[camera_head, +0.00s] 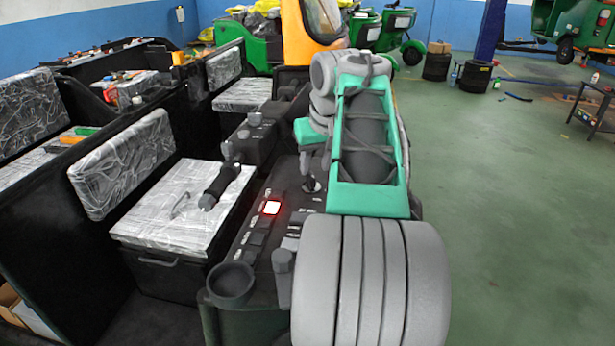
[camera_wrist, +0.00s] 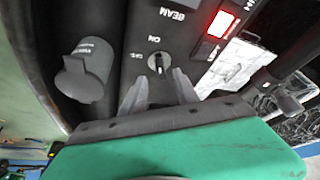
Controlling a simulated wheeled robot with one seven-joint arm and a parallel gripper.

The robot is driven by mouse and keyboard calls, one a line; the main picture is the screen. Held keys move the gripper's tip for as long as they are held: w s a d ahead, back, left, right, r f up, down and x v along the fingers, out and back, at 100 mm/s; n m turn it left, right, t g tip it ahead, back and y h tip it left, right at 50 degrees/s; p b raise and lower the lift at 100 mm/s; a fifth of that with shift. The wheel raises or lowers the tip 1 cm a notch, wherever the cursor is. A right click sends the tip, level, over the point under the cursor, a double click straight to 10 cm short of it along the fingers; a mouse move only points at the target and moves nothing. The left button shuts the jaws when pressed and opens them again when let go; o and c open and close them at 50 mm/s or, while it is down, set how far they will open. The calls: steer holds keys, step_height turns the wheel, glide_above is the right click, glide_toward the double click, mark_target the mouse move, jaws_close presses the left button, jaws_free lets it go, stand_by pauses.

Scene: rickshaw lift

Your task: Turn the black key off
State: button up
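The black key (camera_wrist: 159,63) stands in a round switch on the dark control panel (camera_wrist: 135,50), with ON and OFF lettering beside it. In the wrist view, its grip points roughly up and down the picture. My gripper (camera_wrist: 161,76) is open, with one grey finger on each side of the key's lower end. I cannot tell whether either finger touches it. In the head view, my gripper (camera_head: 308,160) points down at the panel near the key switch (camera_head: 311,184), partly hidden by my arm.
A red-lit switch (camera_head: 271,207) glows on the panel; it also shows in the wrist view (camera_wrist: 221,23). A grey capped knob (camera_wrist: 84,72) stands left of the key. A black handlebar grip (camera_head: 221,184) and wrapped seats (camera_head: 185,208) lie left. Green floor (camera_head: 500,210) is open at right.

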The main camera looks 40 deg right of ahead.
mark_target(312, 175)
steer(key=x, duration=0.5)
steer(key=shift+w+a+b, duration=0.1)
steer(key=shift+a+b, duration=0.05)
steer(key=shift+b, duration=0.2)
steer(key=shift+c, duration=0.4)
jaws_close()
